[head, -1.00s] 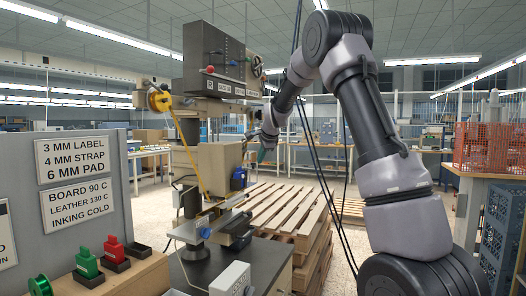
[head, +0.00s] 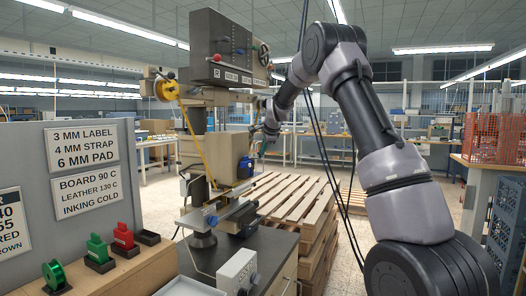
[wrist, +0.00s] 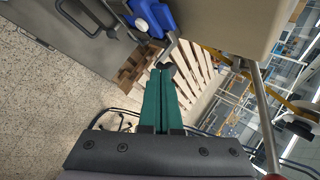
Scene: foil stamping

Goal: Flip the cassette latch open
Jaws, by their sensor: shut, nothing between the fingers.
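The stamping press carries a beige box, seemingly the cassette (head: 227,158), which fills the top right of the wrist view (wrist: 225,22). A blue block (head: 245,167) sits at the box's right side. In the wrist view the blue block (wrist: 153,14) has a grey lever-like piece beside it, seemingly the latch (wrist: 172,42), with a dark rounded end. My gripper (wrist: 163,72) has green fingers pressed together, empty. Their tips lie close to the dark end; I cannot tell whether they touch. In the head view my gripper (head: 263,146) is small, just right of the box.
A wooden pallet stack (head: 292,207) stands right of the press. A yellow strap (head: 192,140) and dark hanging cables run nearby. A white control box (head: 238,270) stands at the front of the press bench. Green and red stamps (head: 98,249) sit at left.

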